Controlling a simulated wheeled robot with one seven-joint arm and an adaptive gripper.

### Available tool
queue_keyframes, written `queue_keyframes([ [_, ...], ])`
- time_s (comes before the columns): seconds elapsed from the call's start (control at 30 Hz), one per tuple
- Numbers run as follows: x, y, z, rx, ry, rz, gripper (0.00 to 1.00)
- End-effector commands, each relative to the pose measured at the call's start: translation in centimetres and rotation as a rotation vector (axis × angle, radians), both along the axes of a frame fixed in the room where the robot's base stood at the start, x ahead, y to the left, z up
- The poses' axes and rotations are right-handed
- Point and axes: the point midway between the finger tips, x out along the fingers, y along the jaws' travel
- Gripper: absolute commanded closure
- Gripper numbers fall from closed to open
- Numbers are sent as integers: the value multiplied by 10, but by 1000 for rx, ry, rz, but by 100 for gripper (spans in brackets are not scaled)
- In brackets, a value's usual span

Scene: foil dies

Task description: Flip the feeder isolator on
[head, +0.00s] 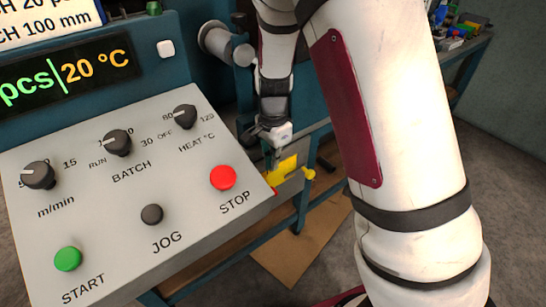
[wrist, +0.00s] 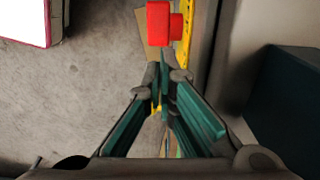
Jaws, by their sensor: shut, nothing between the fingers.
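A yellow plate (head: 283,169) shows on a small grey box (head: 291,187) at the side of the machine, just right of the control panel. A sliver of red shows at its lower left; this looks like the feeder isolator, mostly hidden in the head view. In the wrist view a red handle (wrist: 158,24) stands out beside a yellow strip (wrist: 185,45), just beyond my fingertips. My gripper (wrist: 166,78) is shut and empty, its tips close to the red handle with no clear contact. In the head view my gripper (head: 274,156) is by the yellow plate's upper left. The isolator's on or off marking is not readable.
The control panel (head: 190,190) with knobs, START, JOG and a red STOP button (head: 223,178) lies close left of my gripper. A blue bench with coloured parts (head: 462,28) stands at the back right.

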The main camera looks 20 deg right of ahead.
Motion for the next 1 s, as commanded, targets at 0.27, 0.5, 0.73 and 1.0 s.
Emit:
queue_keyframes([
  [0.27,0,0,-58,0,3,0,100],
  [0.5,0,0,-84,0,2,-1,100],
  [0.73,0,0,-89,0,0,0,100],
  [1.0,0,-1,-89,1,1,0,100],
])
